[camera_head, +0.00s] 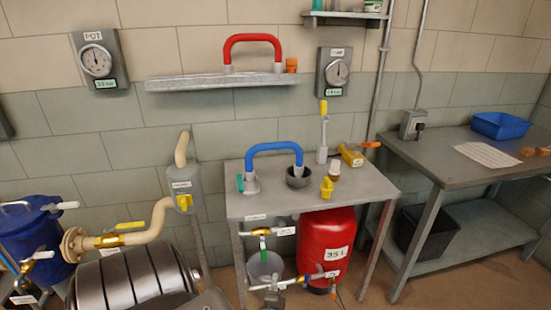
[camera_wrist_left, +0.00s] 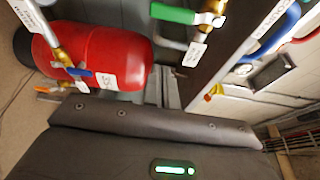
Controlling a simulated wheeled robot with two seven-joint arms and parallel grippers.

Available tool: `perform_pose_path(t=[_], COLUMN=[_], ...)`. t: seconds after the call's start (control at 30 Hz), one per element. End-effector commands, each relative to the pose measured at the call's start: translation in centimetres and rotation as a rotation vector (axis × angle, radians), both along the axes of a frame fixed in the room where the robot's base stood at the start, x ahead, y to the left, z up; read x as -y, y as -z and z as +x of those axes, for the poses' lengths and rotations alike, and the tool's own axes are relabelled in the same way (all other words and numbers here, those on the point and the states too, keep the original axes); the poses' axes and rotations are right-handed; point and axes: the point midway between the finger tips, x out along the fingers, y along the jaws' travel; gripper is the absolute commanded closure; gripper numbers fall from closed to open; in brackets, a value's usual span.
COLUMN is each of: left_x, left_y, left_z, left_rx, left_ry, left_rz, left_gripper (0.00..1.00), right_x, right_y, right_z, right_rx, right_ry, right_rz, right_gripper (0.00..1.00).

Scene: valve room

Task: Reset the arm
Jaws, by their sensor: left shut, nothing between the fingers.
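The red tank (camera_head: 325,240) also shows under the table in the head view. My right gripper is not in view.
A blue pipe handle (camera_head: 272,147) and a yellow valve (camera_head: 327,188) stand on the table. A grey bucket (camera_head: 265,266) is below. A blue barrel (camera_head: 35,240) and cream pipe (camera_head: 160,215) are left. A workbench with a blue tray (camera_head: 500,125) is right.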

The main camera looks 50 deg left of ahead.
Motion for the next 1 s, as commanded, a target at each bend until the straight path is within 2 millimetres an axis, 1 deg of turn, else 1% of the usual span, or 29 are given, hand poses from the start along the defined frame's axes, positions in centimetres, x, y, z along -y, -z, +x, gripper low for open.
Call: perform_pose_path(t=[0.53, 0.67, 0.73, 0.77, 0.8, 0.83, 0.87, 0.9, 0.93, 0.97, 1.0], left_x=[0.0, 0.1, 0.7, 1.3, 2.3, 3.2, 4.2, 5.6, 6.6, 7.7, 9.1], left_y=[0.0, 0.4, 2.3, 3.9, 6.4, 8.4, 10.5, 13.2, 15.2, 17.0, 19.3], left_z=[0.1, 0.1, 0.4, 0.4, 0.2, -0.2, -0.9, -2.1, -3.3, -4.6, -6.6], left_rx=[0.003, 0.048, 0.081, 0.084, 0.078, 0.064, 0.043, 0.009, -0.019, -0.052, -0.097], left_ry=[0.002, -0.001, 0.012, 0.023, 0.032, 0.034, 0.031, 0.019, 0.003, -0.015, -0.046], left_rz=[-0.001, -0.072, -0.207, -0.292, -0.414, -0.509, -0.598, -0.712, -0.795, -0.869, -0.961], left_gripper=[1.0, 1.0, 1.0, 1.0, 1.0, 1.0, 1.0, 1.0, 1.0, 1.0, 1.0], right_x=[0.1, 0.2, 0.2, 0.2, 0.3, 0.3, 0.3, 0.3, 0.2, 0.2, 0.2], right_y=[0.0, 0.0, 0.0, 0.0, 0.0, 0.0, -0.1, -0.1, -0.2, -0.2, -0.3], right_z=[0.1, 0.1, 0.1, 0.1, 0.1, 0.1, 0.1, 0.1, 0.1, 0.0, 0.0], right_rx=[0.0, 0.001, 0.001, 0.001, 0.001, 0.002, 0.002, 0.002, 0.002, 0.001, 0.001], right_ry=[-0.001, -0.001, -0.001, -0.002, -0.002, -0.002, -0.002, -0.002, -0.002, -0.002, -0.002], right_rz=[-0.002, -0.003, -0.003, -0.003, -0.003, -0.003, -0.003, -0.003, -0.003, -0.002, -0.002], right_gripper=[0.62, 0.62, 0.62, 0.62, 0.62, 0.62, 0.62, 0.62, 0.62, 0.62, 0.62])
